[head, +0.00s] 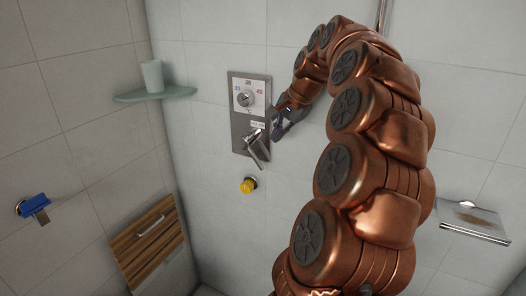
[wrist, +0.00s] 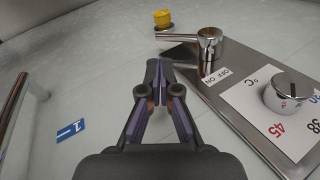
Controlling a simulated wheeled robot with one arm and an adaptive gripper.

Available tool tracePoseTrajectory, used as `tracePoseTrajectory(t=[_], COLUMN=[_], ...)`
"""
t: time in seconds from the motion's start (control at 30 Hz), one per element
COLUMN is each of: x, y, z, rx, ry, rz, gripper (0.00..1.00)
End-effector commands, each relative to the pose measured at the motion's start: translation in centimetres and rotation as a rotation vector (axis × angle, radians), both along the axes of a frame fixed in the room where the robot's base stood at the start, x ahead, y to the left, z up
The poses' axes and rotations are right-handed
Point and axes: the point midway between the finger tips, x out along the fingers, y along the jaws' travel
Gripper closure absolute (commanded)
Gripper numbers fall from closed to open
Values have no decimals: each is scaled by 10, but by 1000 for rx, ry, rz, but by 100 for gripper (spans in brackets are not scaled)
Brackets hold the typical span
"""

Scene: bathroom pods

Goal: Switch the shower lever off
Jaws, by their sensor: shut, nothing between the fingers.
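The chrome shower lever (head: 256,147) is on the lower part of a metal wall panel (head: 235,122). In the head view its handle points down and slightly right. In the wrist view the lever (wrist: 207,42) has its handle reaching left, with an "OFF ON" label (wrist: 217,77) beside its base. My gripper (head: 276,133) is just right of the lever in the head view. In the wrist view my gripper (wrist: 159,67) is shut and empty, its tips near the panel edge and the handle; I cannot tell whether they touch.
A round temperature knob (head: 246,98) is above the lever; it also shows in the wrist view (wrist: 287,92). A yellow knob (head: 248,185) is below. A corner shelf (head: 157,93) holds a cup (head: 152,75). A wooden fold-down seat (head: 147,240) and a soap dish (head: 474,221) flank the wall.

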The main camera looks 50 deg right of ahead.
Motion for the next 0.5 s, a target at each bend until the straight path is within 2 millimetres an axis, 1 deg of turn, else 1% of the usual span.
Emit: tracePoseTrajectory(t=[0.03,0.13,0.27,0.5], x=[-3,-6,-4,8], y=[-10,-19,-20,-19], z=[2,3,-2,-24], rx=[4,7,10,11], ry=[-6,-13,-11,-10], rz=[-28,-54,-58,-57], gripper=[100,100,100,100])
